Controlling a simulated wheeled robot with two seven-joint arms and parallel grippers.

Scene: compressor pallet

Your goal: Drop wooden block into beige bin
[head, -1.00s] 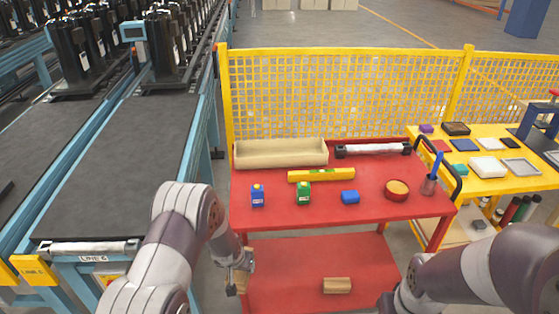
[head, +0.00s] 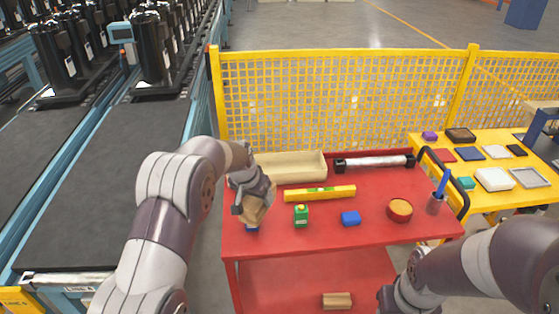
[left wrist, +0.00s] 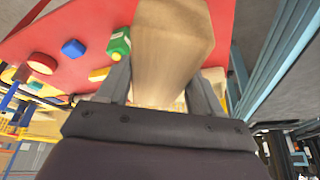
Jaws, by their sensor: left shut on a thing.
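My left gripper (head: 253,203) is shut on a wooden block (head: 254,212) and holds it above the left part of the red cart's top. In the left wrist view the block (left wrist: 172,45) sits tilted between the two fingers. The beige bin (head: 296,166) is an open tray at the back left of the cart top, just behind and to the right of my left gripper. The arm and gripper hide the bin's left end. My right arm shows at the lower right, but its gripper fingers do not show.
A blue bottle (head: 252,229) is partly hidden under the held block. Another wooden block (head: 337,300) lies on the lower shelf. A yellow fence stands behind.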

